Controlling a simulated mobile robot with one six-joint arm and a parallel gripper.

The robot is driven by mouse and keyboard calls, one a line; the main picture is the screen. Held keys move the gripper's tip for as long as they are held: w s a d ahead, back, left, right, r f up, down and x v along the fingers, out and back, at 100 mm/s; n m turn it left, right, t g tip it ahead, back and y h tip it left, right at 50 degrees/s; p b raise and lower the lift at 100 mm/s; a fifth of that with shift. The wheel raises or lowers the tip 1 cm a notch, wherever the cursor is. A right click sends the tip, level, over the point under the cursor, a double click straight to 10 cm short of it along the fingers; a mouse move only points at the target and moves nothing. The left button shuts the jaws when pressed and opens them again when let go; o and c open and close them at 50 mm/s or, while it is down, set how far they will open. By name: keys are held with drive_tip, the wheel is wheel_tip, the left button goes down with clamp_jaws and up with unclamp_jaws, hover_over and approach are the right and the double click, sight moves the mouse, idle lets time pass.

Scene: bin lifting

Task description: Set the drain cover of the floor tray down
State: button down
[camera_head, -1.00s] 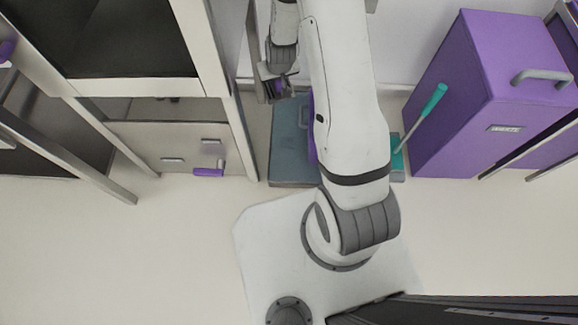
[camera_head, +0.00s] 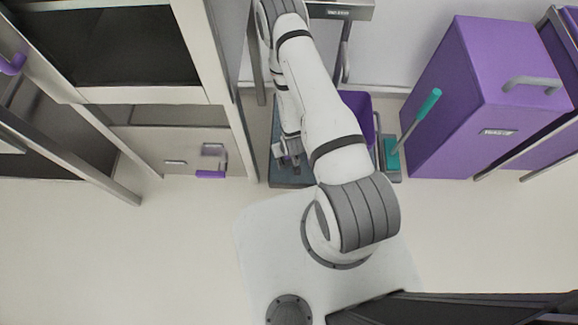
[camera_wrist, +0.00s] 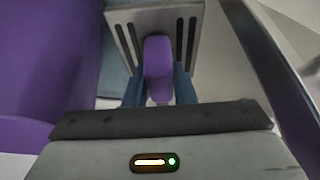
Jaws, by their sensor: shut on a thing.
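My gripper (camera_head: 288,147) is over the blue-grey floor tray (camera_head: 290,184), at the left of my arm. In the wrist view my gripper (camera_wrist: 159,88) has its two fingers on either side of the purple handle (camera_wrist: 158,62) of the drain cover. The drain cover (camera_wrist: 124,18) is a grey metal plate with dark slots. It is held out in front of the fingers. In the head view the cover is mostly hidden by my gripper, and I cannot tell whether it touches the tray.
A purple bucket (camera_head: 358,108) stands right of my arm and fills the wrist view's left side. A teal-handled brush (camera_head: 414,120) stands in a grey holder. A large purple waste bin (camera_head: 455,110) is further right. A steel cabinet (camera_head: 190,140) stands left. The front floor is clear.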

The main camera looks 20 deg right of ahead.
wheel_tip(320, 180, down, 15)
drive_tip(key=b, duration=0.4)
drive_tip(key=shift+f, duration=0.15)
drive_tip(key=c, duration=1.2)
unclamp_jaws()
